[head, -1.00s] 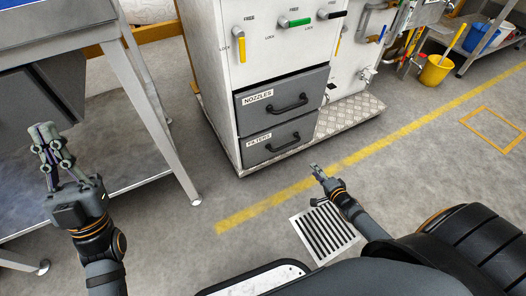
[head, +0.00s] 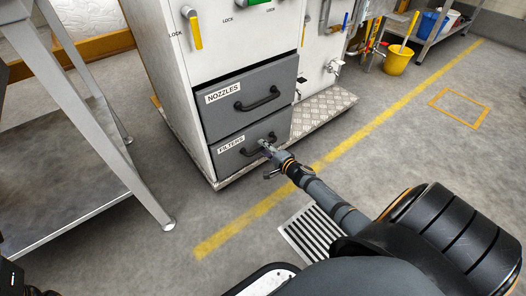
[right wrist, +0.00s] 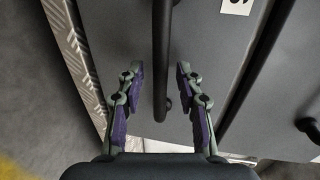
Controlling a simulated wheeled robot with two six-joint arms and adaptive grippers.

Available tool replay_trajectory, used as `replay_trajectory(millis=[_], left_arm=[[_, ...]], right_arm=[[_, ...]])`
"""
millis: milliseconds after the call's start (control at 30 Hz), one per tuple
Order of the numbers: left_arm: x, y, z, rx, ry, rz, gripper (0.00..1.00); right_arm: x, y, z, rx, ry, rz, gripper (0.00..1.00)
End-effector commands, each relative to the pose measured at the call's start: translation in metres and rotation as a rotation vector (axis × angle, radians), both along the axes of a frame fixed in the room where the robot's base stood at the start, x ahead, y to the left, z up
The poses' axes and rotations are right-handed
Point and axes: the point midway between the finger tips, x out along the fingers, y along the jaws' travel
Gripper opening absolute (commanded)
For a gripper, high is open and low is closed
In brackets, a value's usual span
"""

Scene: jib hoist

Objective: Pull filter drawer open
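The filter drawer (head: 229,160) is the lower grey drawer of the white cabinet, labelled FILTERS, and it looks closed. Its black bar handle (head: 250,150) is partly hidden by my right gripper (head: 265,146). In the right wrist view my right gripper (right wrist: 158,92) is open, with one finger on each side of the drawer handle (right wrist: 161,55). Neither finger visibly touches the bar. My left gripper is not in view; only a dark piece of my own body shows at the lower left.
The NOZZLES drawer (head: 225,110) with its own handle sits directly above, closed. A metal table (head: 90,190) stands on the left. A tread-plate step (head: 325,108) lies right of the drawers. The floor in front is clear, with a yellow line (head: 330,160) and a drain grate (head: 312,232).

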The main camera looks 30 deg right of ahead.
Motion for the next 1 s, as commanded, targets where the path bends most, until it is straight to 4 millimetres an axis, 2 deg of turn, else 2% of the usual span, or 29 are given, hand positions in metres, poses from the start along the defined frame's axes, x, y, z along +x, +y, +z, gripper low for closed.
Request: replay_trajectory(millis=[133, 367, 633, 667, 1000], left_arm=[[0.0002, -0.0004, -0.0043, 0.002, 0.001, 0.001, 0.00], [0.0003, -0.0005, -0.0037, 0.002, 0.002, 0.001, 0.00], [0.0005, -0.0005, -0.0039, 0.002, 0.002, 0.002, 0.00], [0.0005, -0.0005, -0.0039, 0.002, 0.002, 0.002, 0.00], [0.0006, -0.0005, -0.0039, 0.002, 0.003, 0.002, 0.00]], right_arm=[[0.0099, 0.0008, -0.0027, 0.000, 0.001, 0.000, 0.36], [0.0109, 0.0011, -0.0020, -0.001, 0.001, 0.001, 0.36], [0.0107, 0.0010, -0.0020, -0.001, 0.001, 0.001, 0.02], [0.0107, 0.0010, -0.0020, -0.001, 0.001, 0.001, 0.00], [0.0105, 0.0010, -0.0022, -0.001, 0.001, 0.001, 0.00]])
